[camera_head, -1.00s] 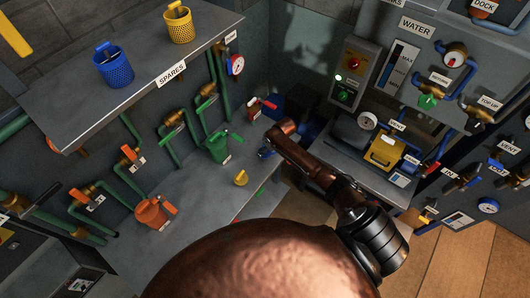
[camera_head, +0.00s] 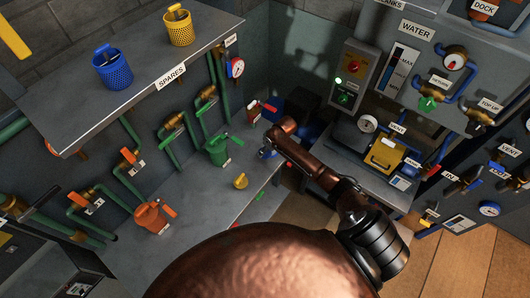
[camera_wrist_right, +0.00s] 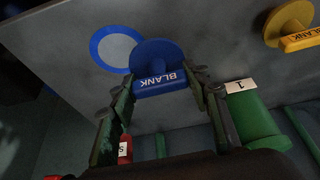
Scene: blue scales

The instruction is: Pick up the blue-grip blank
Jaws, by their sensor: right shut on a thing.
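The blue-grip blank (camera_wrist_right: 158,58) has a round blue disc and a bar grip lettered BLANK. In the right wrist view it sits between the two fingers of my right gripper (camera_wrist_right: 160,92), which is shut on the bar. A blue ring with a pale centre (camera_wrist_right: 113,48) is marked on the grey surface beside the disc and partly covered by it. I cannot tell whether the disc touches the surface. In the head view my right gripper (camera_head: 268,147) is at the bench's far end, mostly hidden by its copper arm. My left gripper is not in view.
A yellow blank (camera_wrist_right: 291,26) stands nearby; it also shows in the head view (camera_head: 240,181). A green pot (camera_head: 217,149) and an orange pot (camera_head: 150,217) stand along the bench (camera_head: 195,204). Pipes and valves line the wall. A shelf (camera_head: 110,101) holds blue and yellow baskets.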

